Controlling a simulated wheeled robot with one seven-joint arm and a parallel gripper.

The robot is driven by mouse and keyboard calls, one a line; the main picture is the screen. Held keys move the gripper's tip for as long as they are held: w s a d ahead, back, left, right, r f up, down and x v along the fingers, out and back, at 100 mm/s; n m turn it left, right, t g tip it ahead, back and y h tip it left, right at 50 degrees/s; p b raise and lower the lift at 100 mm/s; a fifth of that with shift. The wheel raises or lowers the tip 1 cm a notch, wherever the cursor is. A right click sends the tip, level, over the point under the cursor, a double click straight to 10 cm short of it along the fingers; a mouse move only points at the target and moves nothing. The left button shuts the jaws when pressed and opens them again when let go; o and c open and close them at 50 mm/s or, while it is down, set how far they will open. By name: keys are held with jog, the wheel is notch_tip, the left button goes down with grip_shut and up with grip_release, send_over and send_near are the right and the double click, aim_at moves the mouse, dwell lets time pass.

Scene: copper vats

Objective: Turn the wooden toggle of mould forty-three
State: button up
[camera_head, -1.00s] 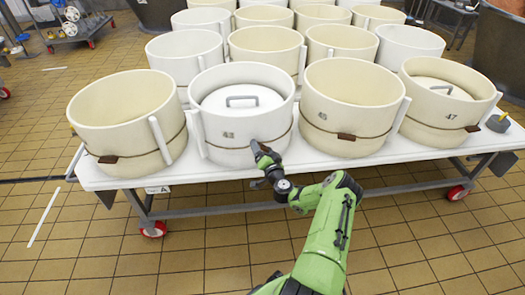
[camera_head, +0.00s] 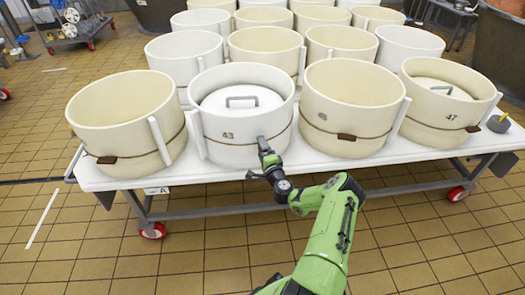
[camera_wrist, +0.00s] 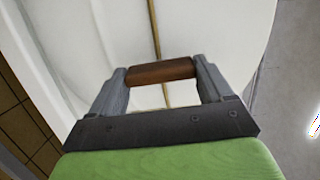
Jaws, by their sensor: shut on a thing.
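Mould forty-three (camera_head: 238,128) is a white round mould with its number on the front, a lid with a grey handle (camera_head: 241,101) and a cord (camera_head: 222,147) around it. My gripper (camera_head: 263,145) is at its front, at the cord. In the wrist view the brown wooden toggle (camera_wrist: 161,72) lies crosswise between the two fingers of my gripper (camera_wrist: 162,76), which are shut on its ends. The cord (camera_wrist: 156,40) runs across the white wall behind it. In the head view my gripper hides the toggle.
Cream moulds stand close on both sides: one at the left (camera_head: 115,115), mould forty-five (camera_head: 350,105) and mould forty-seven (camera_head: 445,100) at the right. All stand on a white wheeled table (camera_head: 300,168). The tiled floor in front is clear.

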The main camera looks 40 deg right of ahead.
jog(key=shift+m, duration=0.3)
jog(key=o, duration=1)
jog(key=shift+c, duration=0.2)
jog(key=p+v, duration=0.5)
jog(key=v, duration=1.1)
jog(key=shift+w+f, duration=0.1)
